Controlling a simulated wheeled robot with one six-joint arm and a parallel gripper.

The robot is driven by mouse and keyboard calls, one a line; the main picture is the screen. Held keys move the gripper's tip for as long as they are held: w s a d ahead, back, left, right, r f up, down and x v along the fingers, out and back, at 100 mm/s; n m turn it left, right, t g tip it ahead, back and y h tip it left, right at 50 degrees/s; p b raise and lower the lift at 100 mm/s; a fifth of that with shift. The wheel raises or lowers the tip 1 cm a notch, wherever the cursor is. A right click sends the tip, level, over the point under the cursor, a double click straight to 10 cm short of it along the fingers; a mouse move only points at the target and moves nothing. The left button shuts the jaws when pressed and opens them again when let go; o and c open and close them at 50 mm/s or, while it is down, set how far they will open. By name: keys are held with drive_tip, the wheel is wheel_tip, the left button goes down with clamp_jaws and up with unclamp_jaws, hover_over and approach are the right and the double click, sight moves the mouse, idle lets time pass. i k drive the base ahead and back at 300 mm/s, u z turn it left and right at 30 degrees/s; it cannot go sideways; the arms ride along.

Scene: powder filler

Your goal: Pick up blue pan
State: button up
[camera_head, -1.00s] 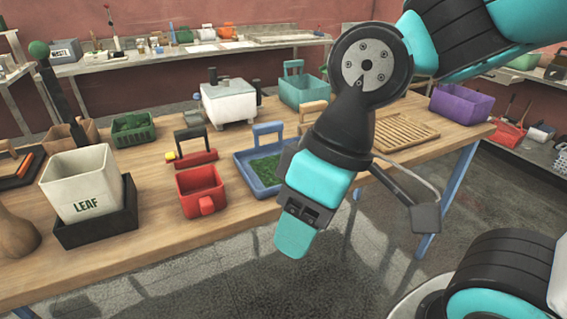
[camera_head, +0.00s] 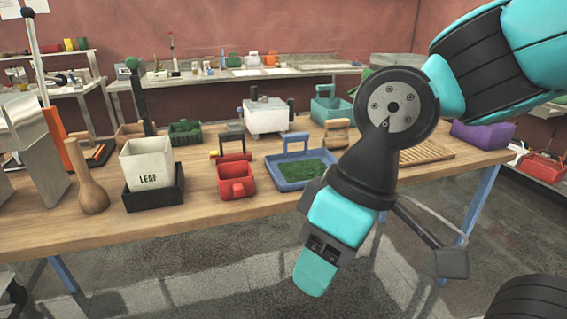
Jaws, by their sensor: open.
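The blue pan (camera_head: 290,184) is a shallow tray with an upright blue loop handle at its back. Green leafy matter lies inside it. It stands on the wooden table near the front edge, right of the red box. My gripper (camera_head: 315,272) hangs in front of the table, below and a little right of the pan, apart from it. It points downward and holds nothing that I can see. One teal finger shows; the other is hidden, and so is the gap between them. My wrist stands close to the pan's right front corner in the picture.
A red box (camera_head: 236,188) stands close left of the pan, then a white LEAF bin (camera_head: 146,165) in a black tray. Behind are a white machine (camera_head: 268,119) and a teal basket (camera_head: 327,110). A slatted wooden board (camera_head: 428,152) lies to the right. Floor before the table is clear.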

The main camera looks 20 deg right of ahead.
sight(289, 171)
drive_tip(key=u, duration=0.25)
drive_tip(key=i, duration=1.4)
drive_tip(key=z, duration=1.2)
drive_tip(key=i, duration=0.4)
drive_tip(key=z, duration=0.35)
